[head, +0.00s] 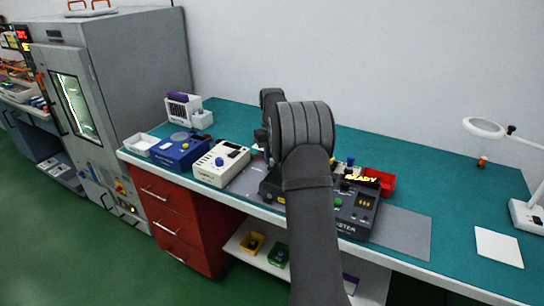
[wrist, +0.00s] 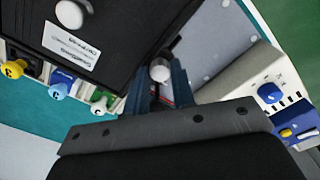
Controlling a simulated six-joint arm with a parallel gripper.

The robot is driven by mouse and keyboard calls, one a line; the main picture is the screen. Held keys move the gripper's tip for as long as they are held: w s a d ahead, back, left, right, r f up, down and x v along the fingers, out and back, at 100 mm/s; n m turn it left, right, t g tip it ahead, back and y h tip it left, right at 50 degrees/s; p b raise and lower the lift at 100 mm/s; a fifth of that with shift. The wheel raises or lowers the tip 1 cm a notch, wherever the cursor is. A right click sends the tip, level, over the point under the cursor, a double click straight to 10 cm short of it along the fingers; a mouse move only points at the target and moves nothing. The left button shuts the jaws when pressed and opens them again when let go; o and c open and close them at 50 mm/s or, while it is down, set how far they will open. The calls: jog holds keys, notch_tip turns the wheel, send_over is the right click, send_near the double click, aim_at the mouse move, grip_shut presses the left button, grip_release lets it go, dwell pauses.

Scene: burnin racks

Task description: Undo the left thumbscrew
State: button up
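The left thumbscrew (wrist: 160,71) is a round white knob at the edge of a black box (wrist: 118,48) with a white label. A second white thumbscrew (wrist: 70,14) is on the same box, toward the upper left of the wrist view. My gripper (wrist: 160,82) has its two fingers apart, one on each side of the left thumbscrew. I cannot see firm contact on the knob.
Yellow, blue and white knobs (wrist: 61,84) line the tester beside the box. A cream device with a blue knob (head: 221,163) and a blue device (head: 181,151) stand to the left. A red bin (head: 388,183) sits behind the tester. The right bench is mostly clear.

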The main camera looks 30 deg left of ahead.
jog(key=o, duration=0.3)
jog(key=shift+r, duration=0.15)
notch_tip(320, 180, up, 17)
dwell(0.4)
dwell(0.4)
notch_tip(320, 180, down, 17)
jog(key=shift+f, duration=0.2)
dwell(0.4)
jog(key=shift+r, duration=0.1)
